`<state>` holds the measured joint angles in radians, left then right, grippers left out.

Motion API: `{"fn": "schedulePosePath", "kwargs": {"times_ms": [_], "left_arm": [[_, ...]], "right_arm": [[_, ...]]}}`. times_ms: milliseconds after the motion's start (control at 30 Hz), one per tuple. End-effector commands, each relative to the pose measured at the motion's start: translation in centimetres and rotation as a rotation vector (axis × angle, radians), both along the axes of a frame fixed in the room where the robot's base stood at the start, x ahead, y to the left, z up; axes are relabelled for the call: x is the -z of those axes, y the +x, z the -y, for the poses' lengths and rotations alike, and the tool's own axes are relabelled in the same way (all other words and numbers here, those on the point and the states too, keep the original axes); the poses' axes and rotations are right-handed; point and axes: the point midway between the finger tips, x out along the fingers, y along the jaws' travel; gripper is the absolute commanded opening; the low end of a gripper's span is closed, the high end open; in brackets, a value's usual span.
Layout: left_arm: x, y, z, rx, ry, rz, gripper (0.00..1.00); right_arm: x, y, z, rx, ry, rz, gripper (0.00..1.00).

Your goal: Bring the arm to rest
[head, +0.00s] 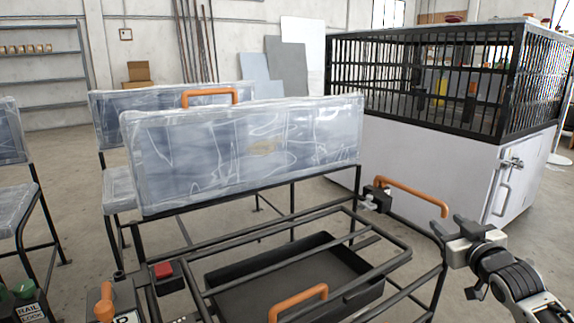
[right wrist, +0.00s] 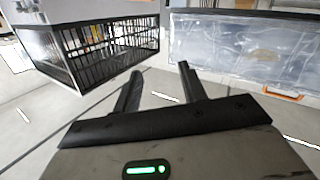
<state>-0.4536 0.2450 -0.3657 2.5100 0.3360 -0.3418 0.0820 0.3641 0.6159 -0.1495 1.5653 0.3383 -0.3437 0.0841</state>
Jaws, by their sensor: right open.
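My right arm comes in from the lower right of the head view. Its gripper (head: 452,228) is open, with nothing between the fingers, beside the right end of the black metal seat frame (head: 410,250). The fingers look close to the frame's orange side handle (head: 410,190); I cannot tell whether they touch it. In the right wrist view the open fingers (right wrist: 158,72) point toward open floor, between the caged box and the plastic-wrapped backrest. My left gripper is not in view.
A plastic-wrapped backrest (head: 245,150) stands behind the frame. A black tray (head: 235,273) lies within it. An orange lever (head: 104,305) and a red button (head: 163,270) are at the lower left. A white box with a black cage (head: 425,150) stands at the right. Floor shows between.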

Motion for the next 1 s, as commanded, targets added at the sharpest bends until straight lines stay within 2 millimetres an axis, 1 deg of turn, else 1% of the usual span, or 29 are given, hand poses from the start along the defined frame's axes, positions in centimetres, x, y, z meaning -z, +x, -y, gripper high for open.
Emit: {"fn": "schedulePosePath", "kwargs": {"times_ms": [33, 67, 100, 167, 200, 267, 300, 400, 500, 600, 700, 833, 867, 900, 1000], "left_arm": [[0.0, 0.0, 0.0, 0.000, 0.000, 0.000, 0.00], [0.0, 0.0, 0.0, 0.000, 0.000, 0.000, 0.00], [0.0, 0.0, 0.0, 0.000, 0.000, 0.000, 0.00], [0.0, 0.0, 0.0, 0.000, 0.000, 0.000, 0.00], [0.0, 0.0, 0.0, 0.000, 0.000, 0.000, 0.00], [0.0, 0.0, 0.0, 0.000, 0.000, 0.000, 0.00], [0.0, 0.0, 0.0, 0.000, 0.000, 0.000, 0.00], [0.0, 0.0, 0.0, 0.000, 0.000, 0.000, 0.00], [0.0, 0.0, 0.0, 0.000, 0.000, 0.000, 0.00], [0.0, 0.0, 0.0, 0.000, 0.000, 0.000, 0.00], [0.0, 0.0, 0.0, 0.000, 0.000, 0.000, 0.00], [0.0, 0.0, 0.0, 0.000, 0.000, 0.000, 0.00], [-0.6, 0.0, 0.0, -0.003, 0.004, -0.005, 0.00], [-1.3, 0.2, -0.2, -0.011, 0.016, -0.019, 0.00], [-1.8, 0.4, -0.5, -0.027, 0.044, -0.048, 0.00]], "right_arm": [[1.5, -1.2, -2.9, -0.050, 0.017, -0.014, 0.42], [2.2, -1.9, -4.5, -0.079, 0.026, -0.018, 0.42], [3.1, -3.1, -6.8, -0.119, 0.043, -0.027, 0.42], [4.3, -5.2, -10.4, -0.183, 0.076, -0.037, 0.42], [4.9, -6.9, -12.9, -0.226, 0.103, -0.045, 0.42], [5.5, -9.7, -16.5, -0.288, 0.151, -0.052, 0.42], [5.6, -11.5, -18.6, -0.326, 0.185, -0.054, 0.42], [5.1, -15.8, -22.6, -0.398, 0.268, -0.057, 0.42], [3.9, -19.4, -25.4, -0.449, 0.347, -0.052, 0.42], [2.4, -22.5, -27.4, -0.485, 0.422, -0.044, 0.42], [0.5, -25.2, -28.7, -0.510, 0.498, -0.032, 0.42], [-2.3, -28.4, -29.6, -0.528, 0.597, -0.013, 0.42], [-3.1, -28.6, -29.6, -0.525, 0.602, -0.016, 0.42], [-3.6, -28.2, -29.4, -0.513, 0.584, -0.032, 0.42], [-4.0, -27.9, -29.1, -0.488, 0.561, -0.061, 0.42]]}}
